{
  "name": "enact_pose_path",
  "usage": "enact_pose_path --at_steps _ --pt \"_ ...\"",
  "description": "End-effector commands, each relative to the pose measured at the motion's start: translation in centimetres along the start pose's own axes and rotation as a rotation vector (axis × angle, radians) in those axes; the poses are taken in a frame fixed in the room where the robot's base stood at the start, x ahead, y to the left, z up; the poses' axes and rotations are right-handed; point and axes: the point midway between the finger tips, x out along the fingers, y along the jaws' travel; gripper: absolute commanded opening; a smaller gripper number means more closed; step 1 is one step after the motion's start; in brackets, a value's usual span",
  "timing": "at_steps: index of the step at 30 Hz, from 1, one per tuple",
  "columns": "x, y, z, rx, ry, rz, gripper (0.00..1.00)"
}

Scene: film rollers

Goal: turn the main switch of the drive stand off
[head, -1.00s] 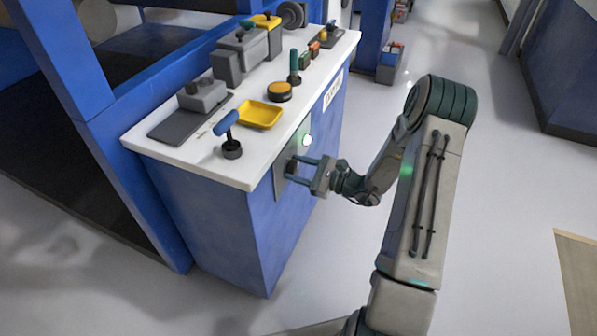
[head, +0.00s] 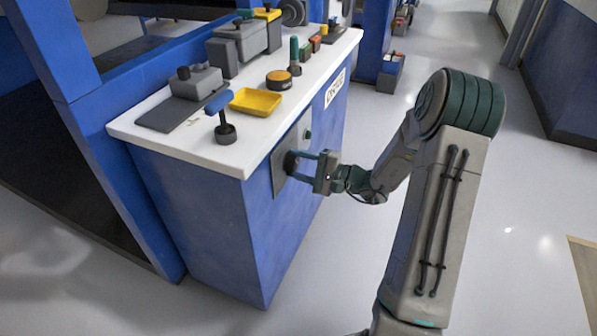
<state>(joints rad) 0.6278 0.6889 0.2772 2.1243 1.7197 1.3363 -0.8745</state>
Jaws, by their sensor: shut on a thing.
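The drive stand (head: 215,225) is a blue cabinet with a white top, left of my arm. A grey switch plate (head: 303,135) is on its right side face. The main switch (head: 290,162), a dark round knob, sits low on this plate. My gripper (head: 300,164) reaches it from the right, with its fingers closed on the knob. The fingers hide part of the knob, so its exact angle is hard to read. A small lamp (head: 308,135) above the switch is dark green and unlit.
On the white top are a blue-handled lever (head: 220,112), a yellow tray (head: 256,101), an orange-topped round button (head: 279,79) and a green-handled lever (head: 295,55). A label plate (head: 335,88) is farther along the side.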

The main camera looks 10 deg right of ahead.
Motion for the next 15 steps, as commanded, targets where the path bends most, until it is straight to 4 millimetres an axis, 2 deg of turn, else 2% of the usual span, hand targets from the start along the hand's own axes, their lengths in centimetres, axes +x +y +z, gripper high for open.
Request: enact_pose_path --at_steps 6,15 --pt "-0.05 0.26 -0.09 -0.081 0.001 0.001 0.23" --pt "-0.05 0.11 -0.03 -0.115 0.002 0.001 0.23"
